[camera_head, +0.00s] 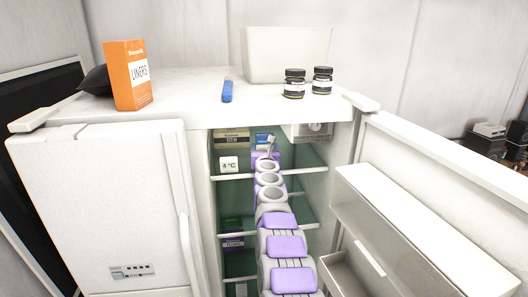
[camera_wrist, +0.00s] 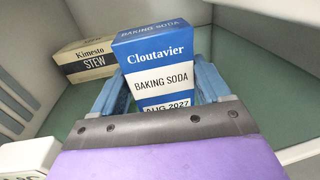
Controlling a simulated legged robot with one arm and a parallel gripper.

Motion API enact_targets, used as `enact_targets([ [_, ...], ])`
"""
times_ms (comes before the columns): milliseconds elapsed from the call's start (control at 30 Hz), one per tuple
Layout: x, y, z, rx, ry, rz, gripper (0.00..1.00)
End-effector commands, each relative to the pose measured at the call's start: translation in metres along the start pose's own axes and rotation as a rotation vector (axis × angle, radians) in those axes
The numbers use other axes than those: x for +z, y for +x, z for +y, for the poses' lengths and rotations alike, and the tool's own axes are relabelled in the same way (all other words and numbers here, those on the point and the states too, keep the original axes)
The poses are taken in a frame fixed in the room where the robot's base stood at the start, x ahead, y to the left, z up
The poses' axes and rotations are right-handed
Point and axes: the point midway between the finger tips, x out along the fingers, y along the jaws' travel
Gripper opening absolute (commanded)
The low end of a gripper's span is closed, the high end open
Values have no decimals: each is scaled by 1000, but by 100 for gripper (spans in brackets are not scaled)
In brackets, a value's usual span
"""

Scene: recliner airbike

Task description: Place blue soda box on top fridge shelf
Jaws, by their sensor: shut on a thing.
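The blue baking soda box (camera_wrist: 160,65) stands upright between the fingers of my gripper (camera_wrist: 165,90) in the wrist view, with its white label facing me. My gripper is shut on it. In the head view the blue box (camera_head: 264,139) shows small inside the open fridge, at the level of the top shelf, beyond my purple and grey arm. The green glass top shelf (camera_wrist: 265,105) lies under the box and gripper; I cannot tell whether the box touches it. The shelf's white front edge (camera_head: 310,170) shows in the head view. My arm hides part of the shelf.
A Kimesto stew box (camera_wrist: 85,60) stands on the shelf left of the blue box. A white 4°C thermometer (camera_head: 229,163) is near the shelf's front left. The right part of the shelf looks clear. The open fridge door (camera_head: 440,190) stands at the right.

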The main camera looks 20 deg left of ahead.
Motion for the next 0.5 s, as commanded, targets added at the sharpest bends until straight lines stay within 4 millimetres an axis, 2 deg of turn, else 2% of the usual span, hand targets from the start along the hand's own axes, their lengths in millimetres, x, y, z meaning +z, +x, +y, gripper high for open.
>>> enact_targets([
  [100, 0, -1, -1, 2, 1, 1, 35],
  [133, 0, -1, -2, 2, 1, 1, 78],
  [367, -1, 0, -1, 0, 1, 2, 100],
  [500, -2, 1, 1, -1, 0, 3, 100],
])
